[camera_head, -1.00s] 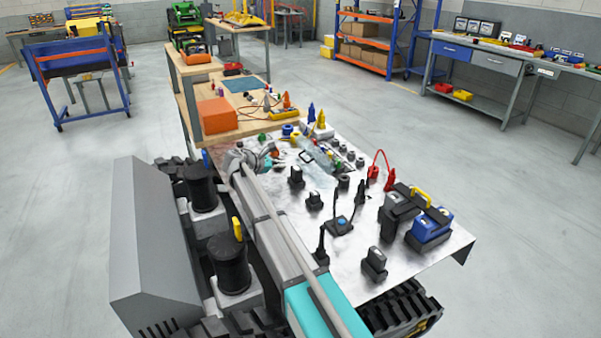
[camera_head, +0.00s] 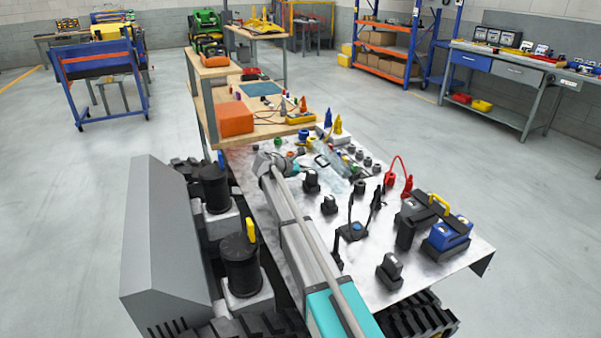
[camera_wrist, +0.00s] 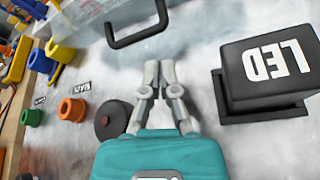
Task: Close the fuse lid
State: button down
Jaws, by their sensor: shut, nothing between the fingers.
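In the wrist view my gripper (camera_wrist: 160,72) points over the pale metal plate with its two grey fingers together and nothing held. A clear box-like part (camera_wrist: 88,28), which may be the fuse cover, lies ahead and left of it. A black bar handle (camera_wrist: 140,38) is straight ahead of the fingertips, apart from them. In the head view the clear part (camera_head: 337,172) and the handle (camera_head: 322,160) sit on the plate, right of my arm's end. How far the lid is open I cannot tell. The fingers cannot be made out in the head view.
A black block marked LED (camera_wrist: 268,75) stands close on the right. A dark round knob (camera_wrist: 111,119) and orange and green rings lie left. On the plate (camera_head: 300,238) are black switches, a joystick (camera_head: 353,230), red clips and a blue battery unit (camera_head: 447,235).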

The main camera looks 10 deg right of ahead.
aim_at(326, 160)
jog(key=shift+b+x, duration=0.7)
jog(key=shift+x, duration=1.65)
jog(key=shift+d+r, duration=0.1)
